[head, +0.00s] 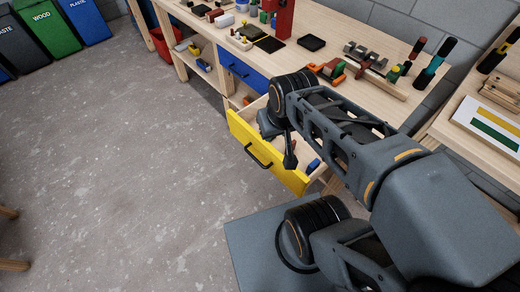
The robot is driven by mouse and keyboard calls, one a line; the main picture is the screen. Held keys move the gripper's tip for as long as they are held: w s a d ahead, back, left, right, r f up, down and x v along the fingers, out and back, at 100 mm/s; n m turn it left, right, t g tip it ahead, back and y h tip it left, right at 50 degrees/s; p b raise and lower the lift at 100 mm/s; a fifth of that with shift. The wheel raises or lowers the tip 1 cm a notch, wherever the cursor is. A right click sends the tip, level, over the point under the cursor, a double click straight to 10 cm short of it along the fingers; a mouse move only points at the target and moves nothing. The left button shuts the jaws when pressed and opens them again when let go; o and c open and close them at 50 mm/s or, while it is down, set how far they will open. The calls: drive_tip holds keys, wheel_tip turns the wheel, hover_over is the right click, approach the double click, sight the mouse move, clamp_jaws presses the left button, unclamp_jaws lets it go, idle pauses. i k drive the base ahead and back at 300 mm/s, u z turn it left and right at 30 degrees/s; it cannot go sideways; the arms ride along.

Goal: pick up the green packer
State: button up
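I cannot make out a green packer for certain in the head view. The open yellow drawer (270,150) juts out from under the bench. My gripper (289,158) points down over the drawer, and its arm hides much of the inside. A small blue piece (314,165) lies in the drawer at the right, and a small orange-red piece shows beside the gripper. The fingers are small and dark, so I cannot tell whether they are open or shut, or whether anything is between them.
A shut blue drawer (243,70) is left of the yellow one. A striped board (490,128) lies on the right bench. The grey floor (130,170) at left is clear.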

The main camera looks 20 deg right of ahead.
sight(339, 69)
drive_tip(key=u, duration=3)
drive_tip(key=k, duration=0.9)
drive_tip(key=z, duration=1.6)
